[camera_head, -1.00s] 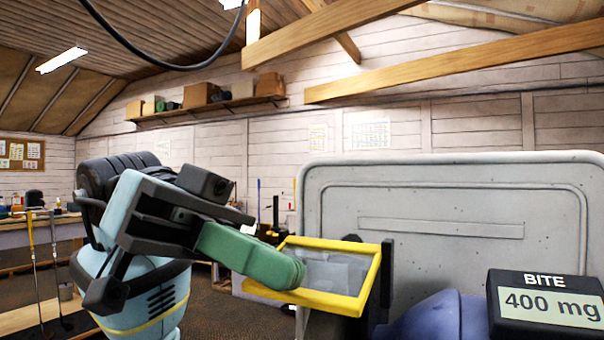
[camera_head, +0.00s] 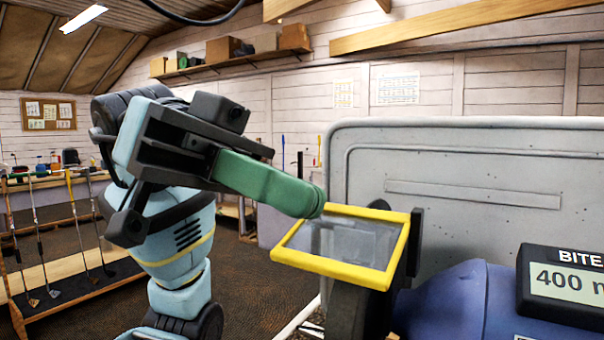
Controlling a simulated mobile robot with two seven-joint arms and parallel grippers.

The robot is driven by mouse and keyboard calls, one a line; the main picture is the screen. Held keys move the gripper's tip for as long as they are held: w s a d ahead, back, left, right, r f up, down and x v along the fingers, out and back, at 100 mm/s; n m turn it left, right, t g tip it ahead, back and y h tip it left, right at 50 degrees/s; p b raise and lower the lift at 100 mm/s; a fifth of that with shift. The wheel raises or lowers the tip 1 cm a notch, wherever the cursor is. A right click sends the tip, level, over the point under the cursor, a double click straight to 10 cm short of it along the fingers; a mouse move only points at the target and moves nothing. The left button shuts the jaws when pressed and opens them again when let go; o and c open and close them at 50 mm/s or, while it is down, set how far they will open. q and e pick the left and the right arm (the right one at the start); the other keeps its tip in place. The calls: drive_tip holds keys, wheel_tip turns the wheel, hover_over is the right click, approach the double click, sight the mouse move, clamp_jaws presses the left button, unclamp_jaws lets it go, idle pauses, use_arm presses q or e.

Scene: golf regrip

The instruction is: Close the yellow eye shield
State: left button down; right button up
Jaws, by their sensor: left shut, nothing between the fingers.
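The yellow eye shield (camera_head: 335,272) is a yellow frame around a clear pane. It is tilted, with its near left edge lower, and its right side meets a dark upright bracket (camera_head: 416,240). My left gripper (camera_head: 316,204) has green fingers pressed together with nothing between them. Its fingertips are at the far left corner of the shield, overlapping the frame's edge in the picture; I cannot tell whether they touch. My right gripper is not in view.
A blue machine body (camera_head: 455,300) with a display box (camera_head: 565,285) reading "BITE" stands at the lower right. A large grey panel (camera_head: 500,170) rises behind the shield. A rack of golf clubs (camera_head: 60,275) stands at the left. Brown floor lies between.

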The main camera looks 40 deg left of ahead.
use_arm(q)
drive_tip(key=s+v, duration=0.1)
drive_tip(key=v, duration=0.9)
drive_tip(key=shift+s+d+r, duration=0.2)
drive_tip(key=shift+s+r, duration=0.1)
drive_tip(key=shift+s, duration=0.1)
